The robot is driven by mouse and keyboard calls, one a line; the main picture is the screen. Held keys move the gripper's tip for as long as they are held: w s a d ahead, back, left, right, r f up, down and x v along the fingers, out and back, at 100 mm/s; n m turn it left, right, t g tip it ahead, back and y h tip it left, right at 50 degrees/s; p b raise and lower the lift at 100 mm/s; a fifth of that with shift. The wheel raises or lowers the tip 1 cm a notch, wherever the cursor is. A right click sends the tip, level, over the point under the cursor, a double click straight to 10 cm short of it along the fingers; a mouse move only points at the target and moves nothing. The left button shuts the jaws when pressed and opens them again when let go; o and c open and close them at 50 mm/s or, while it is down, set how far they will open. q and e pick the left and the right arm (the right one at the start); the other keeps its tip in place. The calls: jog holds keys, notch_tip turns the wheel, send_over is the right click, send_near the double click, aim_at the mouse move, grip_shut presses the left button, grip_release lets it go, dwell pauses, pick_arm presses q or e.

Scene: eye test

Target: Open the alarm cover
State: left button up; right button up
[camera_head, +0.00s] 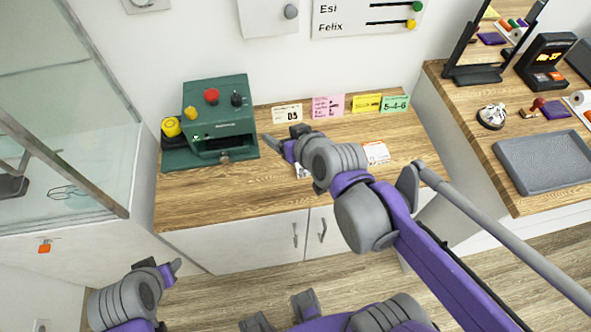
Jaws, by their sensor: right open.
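A green machine (222,118) stands on the left of the wooden counter. A red button (211,96), a black knob (236,99) and a small yellow knob (190,113) sit on its top. A larger yellow round part (171,127) is at its left side. I cannot tell which part is the alarm cover. My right gripper (281,139) is open, to the right of the machine and apart from it; I see nothing held. My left gripper (161,267) is low at the lower left, in front of the cabinet; its jaw opening is unclear.
Several coloured cards (328,106) stand along the counter's (220,195) back. A white and orange card (376,153) lies behind my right arm. A glass case (60,110) borders the left. The right counter holds a silver bell (491,116) and grey tray (545,163).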

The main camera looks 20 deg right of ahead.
jog(key=s+f+g, duration=0.3)
jog(key=s+f, duration=0.2)
jog(key=s, duration=0.2)
jog(key=shift+a+f+n, duration=0.15)
jog(key=shift+f+n, duration=0.1)
jog(key=shift+n, duration=0.05)
jog(key=shift+s, duration=0.1)
jog(key=t+h+b, duration=0.4)
jog(key=t+h, duration=0.2)
jog(key=t, duration=0.3)
send_near(292, 13)
jog(key=x, duration=0.8)
jog(key=shift+w+p, duration=0.2)
jog(key=shift+p, duration=0.15)
